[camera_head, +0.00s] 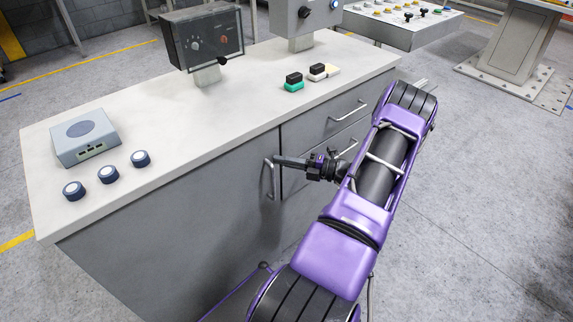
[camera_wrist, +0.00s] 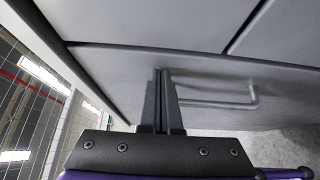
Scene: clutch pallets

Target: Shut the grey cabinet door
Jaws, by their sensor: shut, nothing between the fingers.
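The grey cabinet door (camera_head: 200,220) is on the front of the cabinet below the white worktop. It looks almost in line with the cabinet front; I cannot tell if it is fully flush. Its bar handle (camera_head: 268,178) stands upright near the door's right edge. My gripper (camera_head: 277,160) is shut and empty, its tips beside the upper part of the handle, close to the door edge. In the wrist view the shut fingers (camera_wrist: 161,72) point at the door panel (camera_wrist: 210,72), with the handle (camera_wrist: 252,97) to their right. Whether the tips touch the panel is unclear.
Drawers (camera_head: 330,118) with bar handles lie right of the door.

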